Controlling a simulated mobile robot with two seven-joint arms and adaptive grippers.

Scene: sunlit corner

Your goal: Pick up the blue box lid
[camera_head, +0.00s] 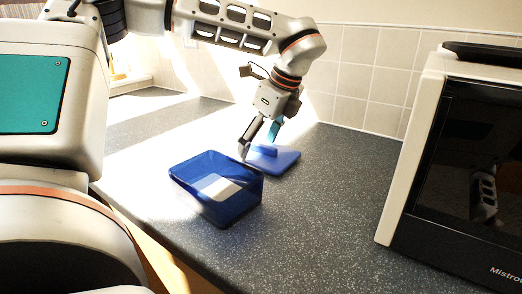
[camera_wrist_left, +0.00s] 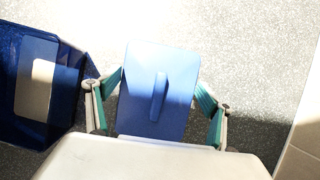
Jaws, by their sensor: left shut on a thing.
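The blue box lid (camera_head: 284,162) is a flat blue plate with a raised handle bar. It lies at or just above the counter behind the box; a small gap cannot be told. My left gripper (camera_head: 260,142) reaches down over it from above and is shut on it. In the left wrist view the lid (camera_wrist_left: 142,98) sits between the two fingers, one along each side. The dark blue open box (camera_head: 214,211) stands in front of the lid, with a white flat thing (camera_head: 218,188) inside. My right gripper is not in view.
A microwave (camera_head: 450,170) stands on the right of the speckled grey counter (camera_head: 325,225). The tiled wall (camera_head: 365,75) runs behind. Free counter lies between the box and the microwave. The counter's front edge is close to the box.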

